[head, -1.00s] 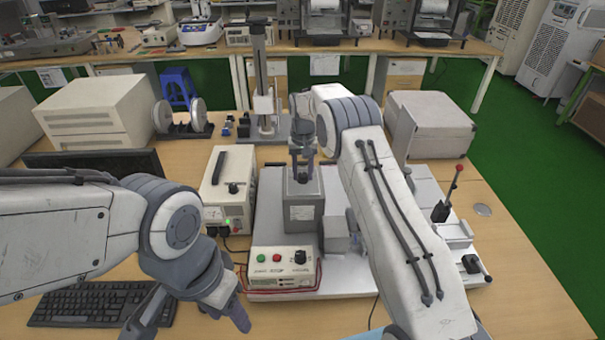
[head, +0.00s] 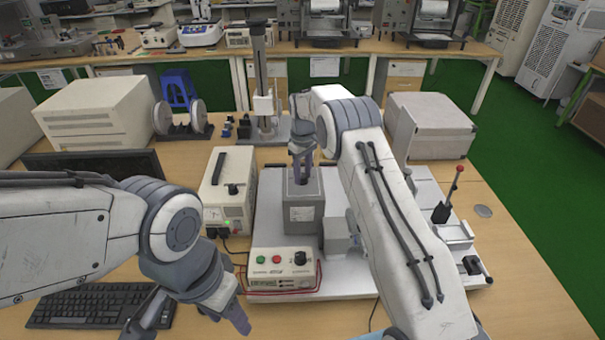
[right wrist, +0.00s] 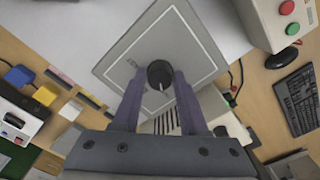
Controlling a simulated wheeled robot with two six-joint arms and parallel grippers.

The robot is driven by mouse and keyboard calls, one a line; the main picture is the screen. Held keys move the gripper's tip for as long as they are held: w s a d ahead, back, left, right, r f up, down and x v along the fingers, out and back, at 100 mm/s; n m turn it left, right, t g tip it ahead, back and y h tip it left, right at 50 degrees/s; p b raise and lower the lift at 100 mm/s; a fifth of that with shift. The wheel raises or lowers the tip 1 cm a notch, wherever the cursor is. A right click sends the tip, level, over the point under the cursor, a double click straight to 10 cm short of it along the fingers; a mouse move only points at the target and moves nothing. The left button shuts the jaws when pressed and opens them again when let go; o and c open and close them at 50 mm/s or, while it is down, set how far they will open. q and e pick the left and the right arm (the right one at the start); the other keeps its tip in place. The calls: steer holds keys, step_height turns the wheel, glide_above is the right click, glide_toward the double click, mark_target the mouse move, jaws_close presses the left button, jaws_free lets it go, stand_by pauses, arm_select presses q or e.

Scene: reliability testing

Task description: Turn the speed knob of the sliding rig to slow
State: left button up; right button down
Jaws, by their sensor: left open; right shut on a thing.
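The sliding rig has a white base plate (head: 345,282) with a tall grey housing (head: 303,214) on it. In the right wrist view a round black knob (right wrist: 159,74) with a pale pointer line sits on the housing's flat grey top (right wrist: 190,40). My right gripper (head: 301,180) points down at this top. Its two fingers (right wrist: 158,88) lie on either side of the knob and are shut on it. I cannot read any speed marking near the knob. My left gripper (head: 190,322) is open and empty above the table front, by the keyboard.
A control box (head: 283,272) with red and green buttons and a black knob stands before the housing. A white power unit (head: 226,198) is to its left. A keyboard (head: 88,306) lies front left. A red-tipped lever (head: 449,196) stands right. The table's right front is clear.

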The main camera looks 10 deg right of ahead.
mark_target(303, 175)
steer(key=shift+w+r, duration=0.1)
steer(key=shift+r, duration=0.05)
stand_by(0.4)
steer(key=shift+c, duration=2.2)
jaws_free()
steer(key=shift+r, duration=0.4)
step_height(303, 175, up, 10)
steer(key=b, duration=0.2)
steer(key=shift+f, duration=0.2)
